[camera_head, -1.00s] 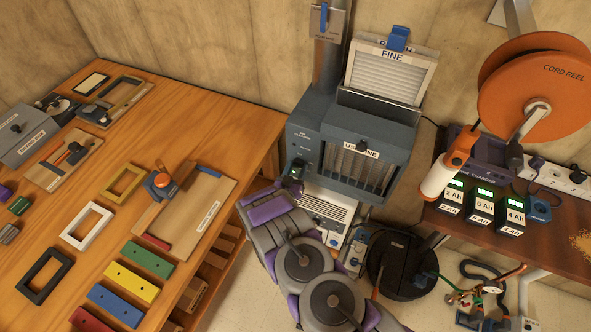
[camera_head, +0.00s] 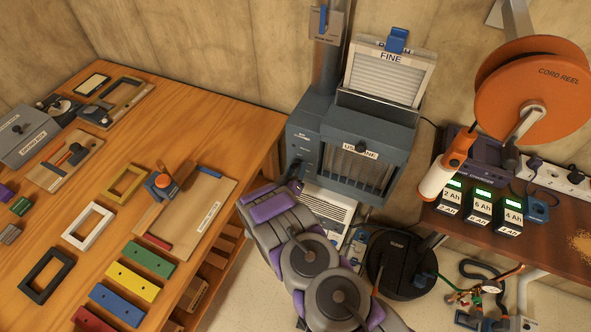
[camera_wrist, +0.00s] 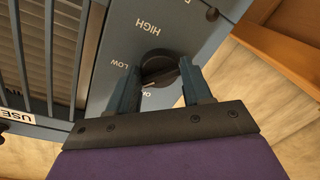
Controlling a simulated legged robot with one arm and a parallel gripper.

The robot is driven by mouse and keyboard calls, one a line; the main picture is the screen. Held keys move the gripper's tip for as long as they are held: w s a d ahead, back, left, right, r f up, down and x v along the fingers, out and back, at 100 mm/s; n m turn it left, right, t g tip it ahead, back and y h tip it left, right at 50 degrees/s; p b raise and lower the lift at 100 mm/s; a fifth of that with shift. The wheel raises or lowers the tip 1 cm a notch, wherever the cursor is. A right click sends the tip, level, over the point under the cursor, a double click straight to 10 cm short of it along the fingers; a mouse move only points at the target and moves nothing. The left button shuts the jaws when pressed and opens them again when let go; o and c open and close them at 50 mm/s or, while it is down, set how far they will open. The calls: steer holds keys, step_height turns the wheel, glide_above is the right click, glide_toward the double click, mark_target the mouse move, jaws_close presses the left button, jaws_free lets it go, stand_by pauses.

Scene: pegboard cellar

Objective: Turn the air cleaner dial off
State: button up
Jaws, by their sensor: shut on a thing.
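The air cleaner (camera_head: 308,142) is a blue-grey box with a slatted front, standing between the bench and the wall. Its dial (camera_wrist: 159,68) is a black round knob with a raised grip on the side panel. HIGH and LOW are readable beside it, upside down in the wrist view; a third label is mostly hidden behind the dial and gripper. My gripper (camera_wrist: 161,78) has its two blue-grey fingers closed on either side of the dial. In the head view my gripper (camera_head: 297,171) is at the cleaner's lower left and hides the dial. I cannot tell which label the dial points to.
The wooden workbench (camera_head: 215,100) with frames and coloured blocks is close on the left. A cord reel (camera_head: 530,95) and battery chargers (camera_head: 482,206) are at right. A round black vacuum (camera_head: 400,266) and hoses lie on the floor.

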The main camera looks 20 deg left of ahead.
steer(key=n, duration=0.4)
steer(key=shift+a, duration=0.15)
steer(key=shift+a+r+n+h, duration=0.15)
steer(key=shift+n+h, duration=0.15)
steer(key=shift+n, duration=1.4)
steer(key=o, duration=1)
steer(key=shift+a, duration=0.1)
steer(key=shift+d, duration=0.2)
